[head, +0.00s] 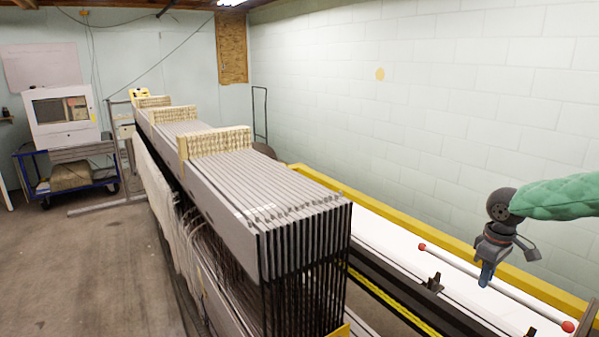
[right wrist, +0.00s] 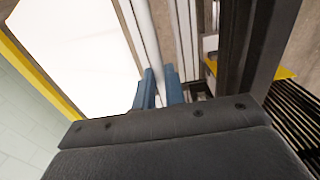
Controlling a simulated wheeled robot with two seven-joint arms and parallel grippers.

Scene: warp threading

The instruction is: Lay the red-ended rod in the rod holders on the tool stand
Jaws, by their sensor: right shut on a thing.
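The red-ended rod (head: 520,298) is thin and white with a red ball at each end. In the head view it slants from centre right to the lower right corner. My right gripper (head: 486,276) is shut on it near its middle. In the right wrist view the blue fingers (right wrist: 160,88) stand on both sides of the rod (right wrist: 143,35). A dark rod holder (head: 433,284) stands on the tool stand, left of the rod in the head view. Another holder (head: 560,333) shows at the bottom edge. The rod looks apart from both. My left gripper is out of view.
A white surface with a yellow edge (head: 395,226) runs along the wall behind the rod. A long frame of grey bars (head: 255,195) fills the middle. A blue cart (head: 70,180) stands at the far left. The floor at left is clear.

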